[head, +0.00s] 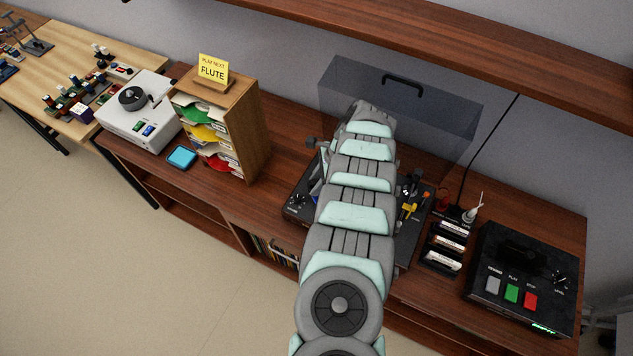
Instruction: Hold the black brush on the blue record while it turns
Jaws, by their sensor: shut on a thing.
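A black turntable (417,236) stands on the wooden cabinet, mostly hidden behind my arm. A thin bluish sliver (316,181) shows at the left edge of my arm; it may be part of the blue record, but I cannot tell. My arm reaches over the middle of the turntable and bends down at its far end. My gripper is hidden behind my own arm, and so is the black brush. I cannot see whether the record turns. Small dark and yellow parts (408,210) show on the turntable's right side.
A smoky clear cover (440,112) with a black handle stands behind the turntable. Black cartridges (443,248) and a black player (522,278) with coloured buttons are at right. A wooden sleeve rack (252,140) and a white device (137,115) are at left. A shelf (480,45) overhangs the back.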

